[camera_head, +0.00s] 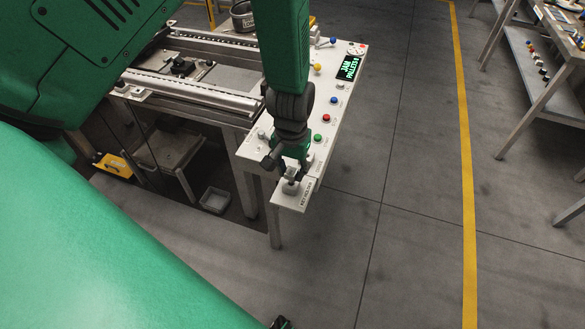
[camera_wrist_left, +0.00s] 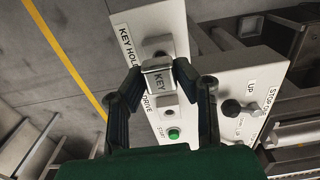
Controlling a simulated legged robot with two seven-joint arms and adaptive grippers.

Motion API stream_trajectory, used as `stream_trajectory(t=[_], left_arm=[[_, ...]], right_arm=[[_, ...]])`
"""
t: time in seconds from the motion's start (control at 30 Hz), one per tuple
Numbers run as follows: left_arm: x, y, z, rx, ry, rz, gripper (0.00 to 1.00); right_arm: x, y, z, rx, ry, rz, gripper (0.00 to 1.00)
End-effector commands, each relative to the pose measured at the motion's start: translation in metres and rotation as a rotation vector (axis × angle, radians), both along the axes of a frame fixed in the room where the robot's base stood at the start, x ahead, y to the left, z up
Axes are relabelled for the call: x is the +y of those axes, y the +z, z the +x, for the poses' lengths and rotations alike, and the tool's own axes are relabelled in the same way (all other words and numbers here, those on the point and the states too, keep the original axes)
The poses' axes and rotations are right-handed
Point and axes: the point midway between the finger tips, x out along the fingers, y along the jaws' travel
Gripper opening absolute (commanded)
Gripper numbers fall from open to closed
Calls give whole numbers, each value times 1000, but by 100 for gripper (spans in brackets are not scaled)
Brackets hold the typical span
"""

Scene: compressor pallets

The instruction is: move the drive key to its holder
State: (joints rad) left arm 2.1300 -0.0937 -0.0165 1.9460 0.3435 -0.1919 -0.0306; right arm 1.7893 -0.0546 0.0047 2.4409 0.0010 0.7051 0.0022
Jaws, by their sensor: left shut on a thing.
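The drive key (camera_wrist_left: 158,80) is a pale block marked KEY. My left gripper (camera_wrist_left: 159,74) is shut on it, with one dark finger on each side. The key holder (camera_head: 302,203) is a small white shelf at the near end of the control panel. In the head view, the left gripper (camera_head: 290,177) points down over this shelf. In the wrist view, a dark round fitting on the holder (camera_wrist_left: 150,22) shows just beyond the key. I cannot tell whether the key touches the holder. My right gripper is not seen.
The green START button (camera_wrist_left: 173,133) is close to the left fingers. A conveyor frame (camera_head: 195,92) stands to the left. Open floor lies to the right.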

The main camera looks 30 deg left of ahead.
Motion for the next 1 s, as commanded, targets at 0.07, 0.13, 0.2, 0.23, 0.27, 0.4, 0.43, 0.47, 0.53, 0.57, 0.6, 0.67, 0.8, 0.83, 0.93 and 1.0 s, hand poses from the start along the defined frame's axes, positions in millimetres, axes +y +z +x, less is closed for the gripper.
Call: stream_trajectory(t=[0.07, 0.13, 0.2, 0.23, 0.27, 0.4, 0.43, 0.47, 0.53, 0.57, 0.6, 0.67, 0.8, 0.83, 0.93, 1.0], left_arm=[[0, -3, 0, 0, 0, 0, 0], [0, -5, 0, 0, 0, 0, 0], [0, -6, 0, 0, 0, 0, 0], [0, -7, 0, 0, 0, 0, 0], [0, -8, 0, -1, 0, 0, 0], [0, -11, 0, -1, 0, -1, 0], [0, -12, 0, -1, 0, -1, 0], [0, -13, 0, -1, 0, -1, 0], [0, -14, 0, -1, 0, -1, 0], [0, -15, 0, -1, 0, -1, 0], [0, -16, 0, -1, 0, -1, 0], [0, -18, 0, -1, 0, -1, 0], [0, -21, 0, -1, 0, 0, 0], [0, -22, 0, -1, 0, 0, 0], [0, -25, 0, -1, 0, 0, 0], [0, -26, 0, -1, 0, 0, 0]], right_arm=[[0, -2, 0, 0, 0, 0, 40], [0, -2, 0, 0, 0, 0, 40], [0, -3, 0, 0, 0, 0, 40], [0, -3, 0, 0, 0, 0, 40], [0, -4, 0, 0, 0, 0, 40], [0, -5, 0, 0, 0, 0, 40], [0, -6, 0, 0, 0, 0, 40], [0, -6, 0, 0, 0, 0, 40], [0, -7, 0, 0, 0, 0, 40], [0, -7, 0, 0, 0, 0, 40], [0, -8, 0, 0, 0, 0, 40], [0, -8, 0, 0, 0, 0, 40], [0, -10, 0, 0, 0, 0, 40], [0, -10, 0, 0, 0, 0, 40], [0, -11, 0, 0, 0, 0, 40], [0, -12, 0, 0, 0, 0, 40]])
